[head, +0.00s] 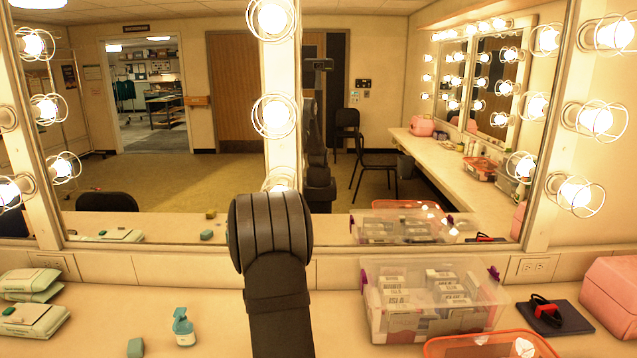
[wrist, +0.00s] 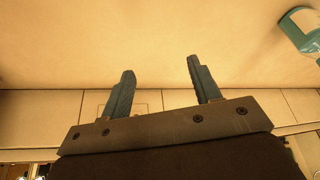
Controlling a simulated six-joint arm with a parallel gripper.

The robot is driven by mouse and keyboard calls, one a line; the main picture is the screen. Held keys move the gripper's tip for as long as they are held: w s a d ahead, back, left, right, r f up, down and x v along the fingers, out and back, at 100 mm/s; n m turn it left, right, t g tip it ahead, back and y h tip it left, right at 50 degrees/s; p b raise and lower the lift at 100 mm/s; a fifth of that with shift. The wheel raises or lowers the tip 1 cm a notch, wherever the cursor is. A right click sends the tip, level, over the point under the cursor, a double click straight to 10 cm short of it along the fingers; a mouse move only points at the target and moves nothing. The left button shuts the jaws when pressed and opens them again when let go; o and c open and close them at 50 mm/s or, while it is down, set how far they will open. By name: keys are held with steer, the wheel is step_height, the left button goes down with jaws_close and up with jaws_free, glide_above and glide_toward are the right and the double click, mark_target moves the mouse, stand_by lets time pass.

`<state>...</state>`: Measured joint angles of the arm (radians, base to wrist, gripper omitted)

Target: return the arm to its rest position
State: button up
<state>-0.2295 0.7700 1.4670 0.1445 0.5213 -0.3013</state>
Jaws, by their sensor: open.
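My arm (head: 275,270) rises from the bottom middle of the head view, in front of the mirrors. Its wrist end is hidden there, and I cannot see the gripper in that view. In the wrist view my gripper (wrist: 160,65) has its two fingers spread apart with nothing between them. The pale counter lies beyond the fingertips. A teal and white spray bottle (head: 184,327) stands upright on the counter left of my arm. A teal bottle part (wrist: 302,30) shows at the upper right of the wrist view, apart from the fingers.
A clear bin (head: 415,325) of labelled boxes stands right of my arm, with an orange-rimmed tray (head: 440,347) in front. A dark pad (head: 560,322) and pink case (head: 612,290) are further right. A teal block (head: 135,347) and wipe packs (head: 35,320) lie left. Mirrors with caged bulbs stand behind.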

steer(key=d, duration=0.1)
steer(key=s+d, duration=0.1)
steer(key=d, duration=0.1)
steer(key=shift+f+m, duration=0.15)
steer(key=shift+m, duration=0.25)
steer(key=o, duration=0.9)
steer(key=shift+o, duration=0.2)
steer(key=s+a+r+m+g+y, duration=0.1)
steer(key=s+a+r, duration=0.4)
steer(key=a+r, duration=0.3)
steer(key=s+a+r+m, duration=0.2)
steer(key=s+a+r, duration=0.2)
steer(key=a+r, duration=0.5)
steer(key=s+a+r+m+g+y, duration=0.1)
steer(key=s+a+r, duration=0.4)
steer(key=a, duration=0.6)
steer(key=x, duration=0.9)
steer(key=shift+a+f, duration=0.2)
steer(key=shift+a, duration=0.3)
steer(key=shift+r, duration=0.1)
